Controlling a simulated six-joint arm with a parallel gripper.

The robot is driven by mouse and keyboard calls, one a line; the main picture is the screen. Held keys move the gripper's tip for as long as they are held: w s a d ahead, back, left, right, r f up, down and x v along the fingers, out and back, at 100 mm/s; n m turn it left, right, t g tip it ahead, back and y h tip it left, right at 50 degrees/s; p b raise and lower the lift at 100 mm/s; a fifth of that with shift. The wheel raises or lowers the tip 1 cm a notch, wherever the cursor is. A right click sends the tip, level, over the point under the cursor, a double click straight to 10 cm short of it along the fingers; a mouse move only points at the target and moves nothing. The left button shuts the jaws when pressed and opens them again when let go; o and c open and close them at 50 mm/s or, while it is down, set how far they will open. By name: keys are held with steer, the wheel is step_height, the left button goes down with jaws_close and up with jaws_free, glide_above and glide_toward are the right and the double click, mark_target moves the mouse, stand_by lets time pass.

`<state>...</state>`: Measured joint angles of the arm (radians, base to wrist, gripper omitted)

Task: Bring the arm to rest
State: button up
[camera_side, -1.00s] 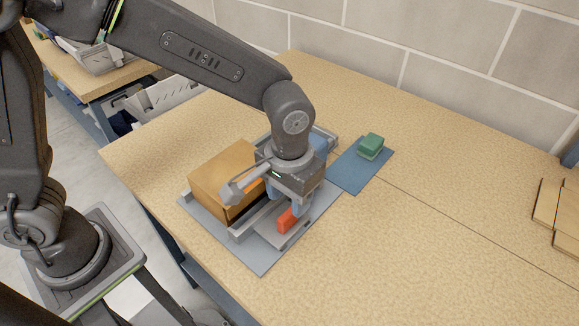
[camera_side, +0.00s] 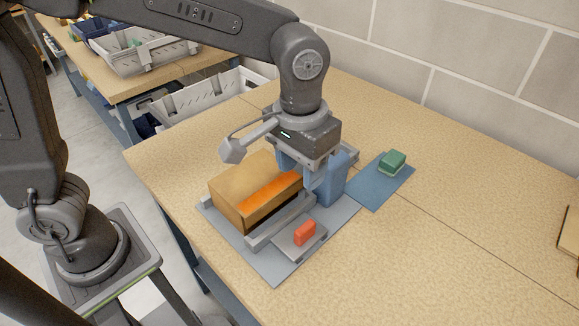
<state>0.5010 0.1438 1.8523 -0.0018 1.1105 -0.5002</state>
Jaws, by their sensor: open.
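My gripper (camera_side: 297,178) is open and empty. It hangs, pointing down, above the grey mat (camera_side: 275,268), near the right end of a brown cardboard box (camera_side: 232,189). A small red block (camera_side: 305,233) sits on a light grey plate (camera_side: 292,250) at the front of the mat, apart from the gripper. A blue bin (camera_side: 335,178) stands just behind and right of the fingers, partly hidden by them. I cannot tell whether the fingers touch the box or bin.
A green block (camera_side: 393,159) sits on a blue mat (camera_side: 378,187) to the right. A grey rail (camera_side: 275,224) runs along the box's front. Wooden boards (camera_side: 570,235) lie at the right edge. Grey bins (camera_side: 150,55) stand on another bench.

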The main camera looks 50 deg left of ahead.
steer(key=s+a+r+t, duration=0.2)
steer(key=s+a, duration=0.3)
steer(key=a, duration=0.4)
steer(key=s+a+r+t, duration=0.1)
steer(key=s+a+t, duration=0.2)
steer(key=s+a, duration=0.3)
steer(key=a, duration=0.3)
steer(key=shift+r, duration=0.4)
